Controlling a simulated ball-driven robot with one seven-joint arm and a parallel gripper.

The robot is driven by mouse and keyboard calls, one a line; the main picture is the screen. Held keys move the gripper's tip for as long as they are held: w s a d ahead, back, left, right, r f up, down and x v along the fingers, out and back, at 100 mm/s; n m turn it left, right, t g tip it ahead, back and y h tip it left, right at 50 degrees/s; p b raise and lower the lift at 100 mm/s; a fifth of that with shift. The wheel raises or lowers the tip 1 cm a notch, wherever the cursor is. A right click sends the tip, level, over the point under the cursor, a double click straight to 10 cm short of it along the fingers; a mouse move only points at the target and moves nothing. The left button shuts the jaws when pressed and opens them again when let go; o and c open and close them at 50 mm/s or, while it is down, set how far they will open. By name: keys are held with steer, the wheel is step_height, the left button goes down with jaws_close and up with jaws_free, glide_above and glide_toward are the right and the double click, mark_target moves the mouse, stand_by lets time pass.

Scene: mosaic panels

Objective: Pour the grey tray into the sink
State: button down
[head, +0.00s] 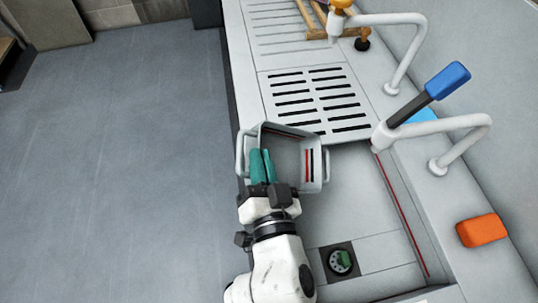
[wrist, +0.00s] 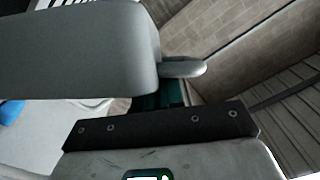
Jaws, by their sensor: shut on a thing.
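The grey tray (head: 318,150) is held over the left edge of the sink (head: 365,215) in the head view. It is tilted, with its open side partly facing the camera and a handle at each end. My gripper (head: 263,165), with teal fingers, is shut on the tray at its near left part. In the wrist view the grey tray (wrist: 75,52) fills the upper left, and one handle sticks out to the right. Thin red and black marks show in the tray's opening; I cannot tell whether anything lies inside. The fingers' exact contact is hidden in the wrist view.
A drain with a green piece (head: 342,260) sits in the sink floor. A slotted drainboard (head: 315,100) lies beyond the sink. White taps (head: 465,122), a blue-handled tool (head: 430,92) and an orange block (head: 482,230) are on the right. Open floor (head: 120,170) lies left.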

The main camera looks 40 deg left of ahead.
mark_target(240, 159)
steer(key=shift+s+a+f+n+p, duration=0.2)
steer(key=shift+a+f+n+p, duration=0.25)
steer(key=shift+a, duration=0.3)
steer(key=shift+s+a+f+n+g+h+p, duration=0.1)
steer(key=shift+a+f+n+g+h+p, duration=0.1)
steer(key=shift+a, duration=0.3)
steer(key=shift+s+a+f+n+g+h+p, duration=0.1)
steer(key=shift+s+a+n+g+h, duration=0.05)
steer(key=shift+a, duration=0.3)
steer(key=shift+s+a+f+n+g+h+p, duration=0.1)
steer(key=shift+a+n+g+h, duration=0.1)
steer(key=shift+a, duration=0.3)
steer(key=s+a+f+n+h+b, duration=0.1)
steer(key=s+a+f+n+h, duration=0.1)
steer(key=a+f, duration=0.5)
steer(key=shift+n+h, duration=0.75)
steer(key=shift+n, duration=0.15)
steer(key=shift+f+g, duration=0.1)
steer(key=shift+g, duration=0.15)
step_height(240, 159, up, 4)
steer(key=p, duration=0.2)
steer(key=shift+p, duration=0.3)
